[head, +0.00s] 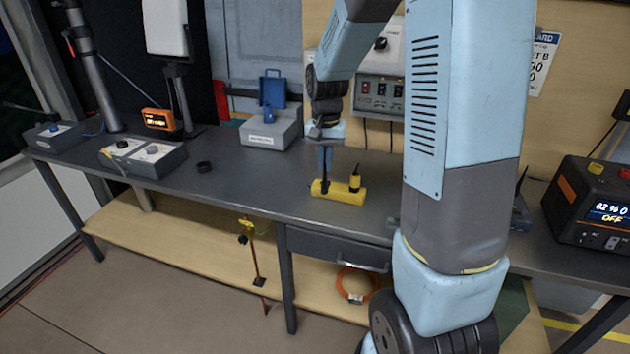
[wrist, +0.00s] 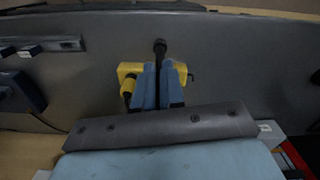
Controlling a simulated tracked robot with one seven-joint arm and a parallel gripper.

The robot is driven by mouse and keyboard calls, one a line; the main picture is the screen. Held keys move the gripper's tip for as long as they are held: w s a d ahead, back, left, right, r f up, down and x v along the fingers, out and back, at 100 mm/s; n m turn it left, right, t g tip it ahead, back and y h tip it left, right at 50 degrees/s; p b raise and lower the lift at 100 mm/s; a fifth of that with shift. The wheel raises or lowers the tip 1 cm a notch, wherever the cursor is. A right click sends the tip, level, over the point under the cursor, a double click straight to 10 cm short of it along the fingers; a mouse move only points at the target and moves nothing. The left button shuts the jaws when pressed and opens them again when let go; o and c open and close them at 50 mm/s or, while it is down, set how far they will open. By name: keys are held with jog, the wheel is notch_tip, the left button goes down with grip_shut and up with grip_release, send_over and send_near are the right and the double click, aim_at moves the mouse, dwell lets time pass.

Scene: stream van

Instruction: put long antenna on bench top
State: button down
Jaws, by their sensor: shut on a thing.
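A yellow holder (head: 338,191) lies on the dark grey bench top (head: 240,178), and it also shows in the wrist view (wrist: 129,70). The long black antenna (head: 324,184) stands at the left end, below my gripper (head: 325,168). In the wrist view, my blue fingers (wrist: 159,88) are shut on the long antenna, whose dark tip (wrist: 160,47) shows beyond them. The lower end is at the holder; I cannot tell whether it is seated or just clear.
An orange-black device (head: 590,205) stands at the far right.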

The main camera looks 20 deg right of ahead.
jog(key=w+a+f, duration=0.2)
jog(key=w+f, duration=0.2)
jog(key=f, duration=0.4)
jog(key=shift+a+f, duration=0.15)
jog(key=shift+f, duration=0.25)
jog(key=shift+f, duration=0.15)
jog(key=c, duration=1.2)
grip_release()
jog(key=shift+c, duration=0.2)
notch_tip(320, 180, up, 12)
jog(key=s+r+n+t, duration=0.2)
jog(key=s+r+t, duration=0.1)
jog(key=s+r, duration=1)
jog(key=s+d+r+n+t, duration=0.1)
jog(key=s+n+t, duration=0.1)
jog(key=s, duration=1.2)
jog(key=shift+s+r+n+t, duration=0.3)
jog(key=shift+s+r+n, duration=0.1)
